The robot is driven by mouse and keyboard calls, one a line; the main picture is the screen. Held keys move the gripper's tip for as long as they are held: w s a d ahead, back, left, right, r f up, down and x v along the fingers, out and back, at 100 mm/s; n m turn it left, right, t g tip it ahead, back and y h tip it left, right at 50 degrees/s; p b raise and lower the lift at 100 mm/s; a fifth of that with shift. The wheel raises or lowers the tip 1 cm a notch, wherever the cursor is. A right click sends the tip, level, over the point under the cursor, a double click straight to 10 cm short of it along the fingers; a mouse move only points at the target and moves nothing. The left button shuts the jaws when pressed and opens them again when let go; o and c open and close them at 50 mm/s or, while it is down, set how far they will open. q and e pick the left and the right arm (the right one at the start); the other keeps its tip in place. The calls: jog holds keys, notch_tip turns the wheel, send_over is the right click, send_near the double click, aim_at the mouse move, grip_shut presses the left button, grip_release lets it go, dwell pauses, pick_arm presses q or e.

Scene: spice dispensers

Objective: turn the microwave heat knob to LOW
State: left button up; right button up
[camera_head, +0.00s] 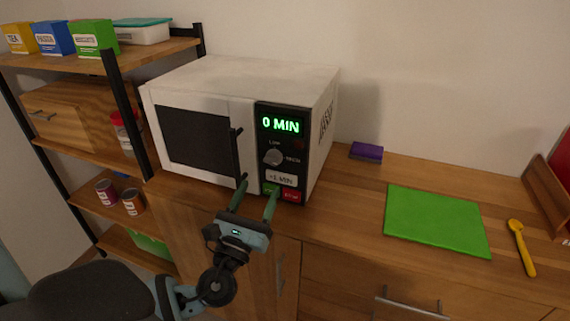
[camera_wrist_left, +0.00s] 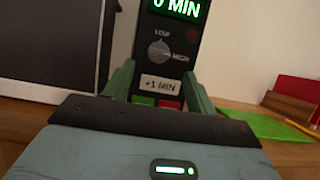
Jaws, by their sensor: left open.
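The white microwave (camera_head: 190,85) stands on the wooden counter with its door shut. Its black control panel has a round grey heat knob (camera_head: 273,157), with one label above it and one to its right, which reads HIGH in the left wrist view. The knob also shows in the left wrist view (camera_wrist_left: 158,50); I cannot tell for sure where it points. My left gripper (camera_head: 258,186) is open and empty in front of the lower panel, its fingertips below the knob and apart from it. In the left wrist view the fingers flank the +1 MIN button (camera_wrist_left: 159,84). My right gripper is not in view.
The dark door handle (camera_head: 237,153) stands out just left of the panel. Green and red buttons (camera_head: 291,196) sit below +1 MIN. The display (camera_head: 281,125) reads 0 MIN. A purple sponge (camera_head: 366,152), green mat (camera_head: 437,221) and yellow spoon (camera_head: 521,246) lie to the right.

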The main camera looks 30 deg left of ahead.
aim_at(270, 162)
pick_arm(q)
jog(key=p+x, duration=0.1)
jog(key=x, duration=0.6)
jog(key=shift+w+a+r, duration=0.1)
jog(key=shift+w+r, duration=0.05)
jog(key=shift+w, duration=0.15)
jog(key=c, duration=1)
